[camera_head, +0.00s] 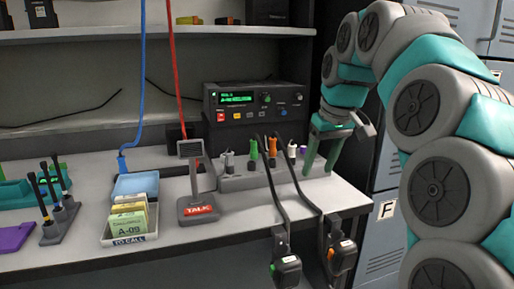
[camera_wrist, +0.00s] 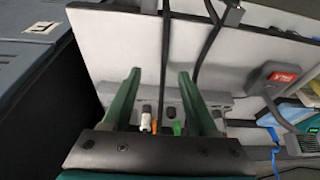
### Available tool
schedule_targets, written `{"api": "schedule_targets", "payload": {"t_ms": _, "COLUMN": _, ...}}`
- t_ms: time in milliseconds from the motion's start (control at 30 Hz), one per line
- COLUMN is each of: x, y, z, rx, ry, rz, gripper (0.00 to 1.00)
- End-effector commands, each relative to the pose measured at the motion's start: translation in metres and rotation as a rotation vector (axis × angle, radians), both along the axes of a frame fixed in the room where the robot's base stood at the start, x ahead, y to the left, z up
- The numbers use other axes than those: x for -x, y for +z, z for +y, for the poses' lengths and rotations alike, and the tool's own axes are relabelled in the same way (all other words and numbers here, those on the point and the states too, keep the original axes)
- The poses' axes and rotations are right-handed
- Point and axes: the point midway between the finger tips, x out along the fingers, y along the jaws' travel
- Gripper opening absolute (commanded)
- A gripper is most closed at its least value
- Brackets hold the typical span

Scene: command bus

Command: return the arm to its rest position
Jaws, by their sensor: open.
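My arm, grey and teal, arches in from the right in the head view. My gripper (camera_head: 318,167) points down over the right end of the desk (camera_head: 350,194), beside the grey socket strip (camera_head: 232,183). Its two green fingers are apart with nothing gripped between them. In the wrist view my gripper (camera_wrist: 159,73) is open too, its fingers spread over the pale desk. White (camera_wrist: 145,121), orange (camera_wrist: 155,126) and green (camera_wrist: 177,128) plugs show between the finger bases. A dark cable (camera_wrist: 165,60) runs through the space between the fingers; I cannot tell its height.
Two handsets (camera_head: 287,269) (camera_head: 341,256) hang on cables over the desk's front edge. A black radio unit (camera_head: 257,101) stands behind the strip. The TALK stand (camera_head: 198,208) and card tray (camera_head: 130,238) are to the left. Grey lockers (camera_head: 385,232) stand at the right.

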Motion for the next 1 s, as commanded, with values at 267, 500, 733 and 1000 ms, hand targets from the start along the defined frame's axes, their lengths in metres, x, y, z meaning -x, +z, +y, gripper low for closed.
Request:
{"api": "schedule_targets", "payload": {"t_ms": 267, "x": 0.071, "y": -0.052, "z": 0.010, "rx": 0.028, "ry": -0.018, "rz": 0.104, "gripper": 0.59}}
{"api": "schedule_targets", "payload": {"t_ms": 500, "x": 0.141, "y": -0.107, "z": 0.010, "rx": 0.053, "ry": -0.067, "rz": 0.198, "gripper": 0.59}}
{"api": "schedule_targets", "payload": {"t_ms": 733, "x": 0.217, "y": -0.166, "z": 0.004, "rx": 0.074, "ry": -0.145, "rz": 0.289, "gripper": 0.59}}
{"api": "schedule_targets", "payload": {"t_ms": 1000, "x": 0.310, "y": -0.234, "z": -0.007, "rx": 0.090, "ry": -0.267, "rz": 0.396, "gripper": 0.59}}
